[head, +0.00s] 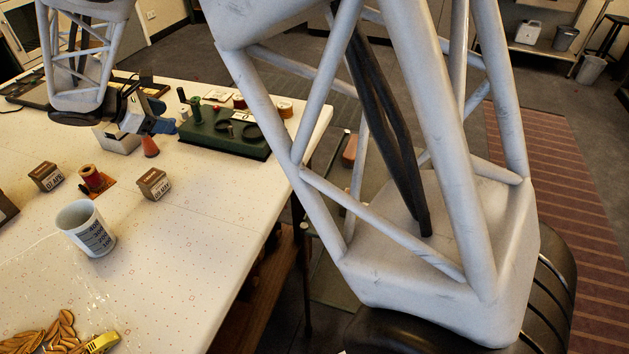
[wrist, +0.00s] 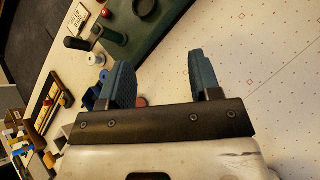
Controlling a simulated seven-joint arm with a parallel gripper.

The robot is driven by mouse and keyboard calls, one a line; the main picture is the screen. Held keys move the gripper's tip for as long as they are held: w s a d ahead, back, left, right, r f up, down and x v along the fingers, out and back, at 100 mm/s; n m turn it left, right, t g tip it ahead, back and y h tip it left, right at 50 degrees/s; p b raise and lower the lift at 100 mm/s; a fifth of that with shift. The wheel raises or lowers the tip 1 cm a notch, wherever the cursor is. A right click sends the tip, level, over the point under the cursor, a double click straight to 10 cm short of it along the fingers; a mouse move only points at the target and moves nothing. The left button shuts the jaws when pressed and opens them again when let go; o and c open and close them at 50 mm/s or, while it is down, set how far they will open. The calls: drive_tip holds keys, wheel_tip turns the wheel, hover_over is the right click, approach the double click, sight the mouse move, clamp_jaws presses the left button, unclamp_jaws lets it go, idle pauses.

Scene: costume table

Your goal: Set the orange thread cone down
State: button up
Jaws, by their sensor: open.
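The orange thread cone (head: 150,146) stands upright on the white table (head: 200,215), just below and beside my gripper (head: 165,125) in the head view. My gripper's blue fingers are spread apart and hold nothing. In the wrist view my gripper (wrist: 160,75) shows a wide gap between its fingers. A small orange-red part of the cone (wrist: 141,101) shows low between them, near the left finger. The rest of it is hidden there by the gripper's body.
A green board (head: 225,138) with pegs and dark rings lies right of the cone. Two brown boxes, a red spool (head: 92,177) and a measuring cup (head: 86,228) stand nearer. The table's right side is mostly clear.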

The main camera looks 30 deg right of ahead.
drive_tip(key=s+d+r+m+g+y, duration=0.1)
drive_tip(key=s+d+r+m+y, duration=0.2)
drive_tip(key=s+d, duration=0.55)
drive_tip(key=s+d+r+m+g+y, duration=0.1)
drive_tip(key=s+d+r+m+y, duration=0.15)
drive_tip(key=s+d+m, duration=0.6)
drive_tip(key=s+d+m+y, duration=0.2)
drive_tip(key=s+m, duration=0.1)
drive_tip(key=s, duration=0.8)
drive_tip(key=s+d+f+m+t+y, duration=0.1)
drive_tip(key=s+m, duration=0.3)
drive_tip(key=s, duration=0.6)
drive_tip(key=shift+s+d+f+y, duration=0.3)
drive_tip(key=shift+s+d+y, duration=0.05)
drive_tip(key=shift+d+y, duration=0.3)
